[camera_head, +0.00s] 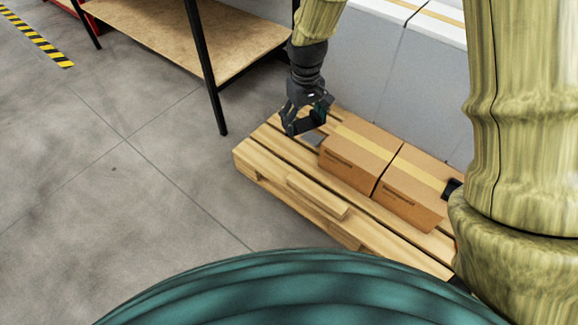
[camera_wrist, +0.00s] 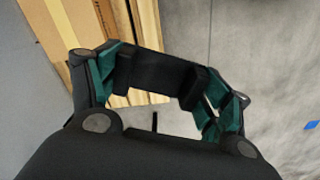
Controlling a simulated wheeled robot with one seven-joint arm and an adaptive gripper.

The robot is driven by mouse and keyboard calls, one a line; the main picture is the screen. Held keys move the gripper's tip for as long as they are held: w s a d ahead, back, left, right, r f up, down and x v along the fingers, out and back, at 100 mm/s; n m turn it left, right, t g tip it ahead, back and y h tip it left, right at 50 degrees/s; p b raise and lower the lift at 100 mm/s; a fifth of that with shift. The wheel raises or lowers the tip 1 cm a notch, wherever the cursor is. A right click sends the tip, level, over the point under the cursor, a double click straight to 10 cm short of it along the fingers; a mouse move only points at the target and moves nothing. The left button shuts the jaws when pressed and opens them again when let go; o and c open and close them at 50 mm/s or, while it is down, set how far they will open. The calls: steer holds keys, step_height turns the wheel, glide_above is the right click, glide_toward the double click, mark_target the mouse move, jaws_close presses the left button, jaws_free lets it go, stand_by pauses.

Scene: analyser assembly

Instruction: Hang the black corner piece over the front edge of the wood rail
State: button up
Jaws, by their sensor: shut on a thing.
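My gripper (camera_head: 312,105) is above the far left end of the pallet and shut on the black corner piece (camera_head: 301,127). In the wrist view, the black corner piece (camera_wrist: 150,73) spans the space between the green-padded fingers of my gripper (camera_wrist: 165,85). The wood rail (camera_head: 318,195) is a short pale bar lying along the front side of the pallet, in front of the cardboard boxes. The corner piece is held apart from the rail, behind it and to its left. I cannot tell the exact height of the corner piece above the slats.
Two taped cardboard boxes (camera_head: 360,150) (camera_head: 411,187) stand side by side on the wooden pallet (camera_head: 262,150). A small black object (camera_head: 453,187) is by the right box. A shelf with black legs (camera_head: 207,65) stands behind left. The grey floor (camera_head: 120,200) left is clear.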

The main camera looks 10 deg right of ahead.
step_height(320, 180, down, 13)
steer(key=w+n+b, duration=0.2)
steer(key=n+b, duration=0.2)
steer(key=n, duration=0.7)
steer(key=n+b, duration=0.4)
steer(key=n, duration=0.8)
glide_above(301, 183)
step_height(301, 183, down, 13)
step_height(301, 183, down, 6)
steer(key=b, duration=0.6)
steer(key=shift+s+r, duration=0.1)
steer(key=shift+r, duration=0.05)
steer(key=shift+r+p, duration=0.3)
steer(key=shift+f+p, duration=0.15)
steer(key=shift+p, duration=0.15)
steer(key=shift+f, duration=0.1)
steer(key=shift+p, duration=0.65)
steer(key=shift+f, duration=2.25)
